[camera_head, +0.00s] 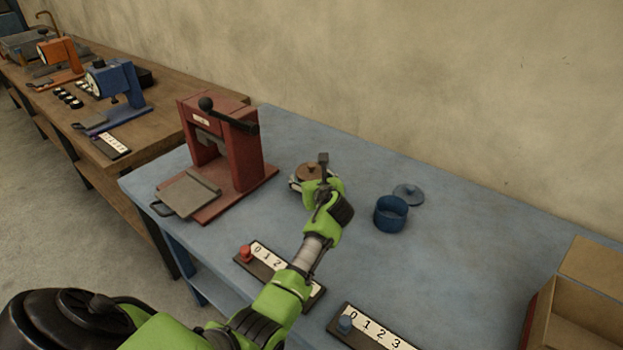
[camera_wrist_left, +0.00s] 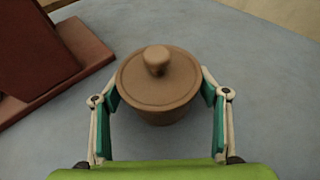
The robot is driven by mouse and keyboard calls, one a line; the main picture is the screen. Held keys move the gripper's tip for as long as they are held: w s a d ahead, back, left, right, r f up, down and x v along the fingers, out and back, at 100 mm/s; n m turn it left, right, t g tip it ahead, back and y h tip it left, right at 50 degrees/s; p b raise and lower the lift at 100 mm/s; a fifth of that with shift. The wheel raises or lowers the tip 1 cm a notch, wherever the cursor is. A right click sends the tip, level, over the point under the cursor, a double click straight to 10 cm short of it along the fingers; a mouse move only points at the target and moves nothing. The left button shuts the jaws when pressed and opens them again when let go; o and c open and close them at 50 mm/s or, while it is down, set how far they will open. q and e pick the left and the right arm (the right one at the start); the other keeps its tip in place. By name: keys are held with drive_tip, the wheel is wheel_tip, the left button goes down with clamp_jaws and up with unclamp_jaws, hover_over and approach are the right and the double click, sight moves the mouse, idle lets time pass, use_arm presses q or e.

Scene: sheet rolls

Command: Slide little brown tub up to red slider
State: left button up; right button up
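The little brown tub (camera_head: 308,172), lidded with a round knob, stands upright on the blue table, partly behind my left gripper (camera_head: 311,184). In the left wrist view the tub (camera_wrist_left: 158,82) sits between the fingertips of my left gripper (camera_wrist_left: 161,95). The fingers are spread wide, one on each side of the tub; whether the pads touch it is hard to tell. The red slider (camera_head: 246,254) is a small red knob at the 0 end of a numbered strip (camera_head: 268,258), nearer than the tub and left of it. My forearm covers part of that strip. My right gripper is out of view.
A red press (camera_head: 222,150) stands left of the tub. A blue pot (camera_head: 390,214) and its loose lid (camera_head: 409,194) lie to the right. A blue slider (camera_head: 345,323) sits on a second strip in front. A wooden box (camera_head: 585,300) is at the right edge.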

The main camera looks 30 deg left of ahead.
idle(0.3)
use_arm(q)
drive_tip(key=p+v, duration=0.1)
drive_tip(key=v, duration=1.3)
drive_tip(key=shift+w, duration=0.1)
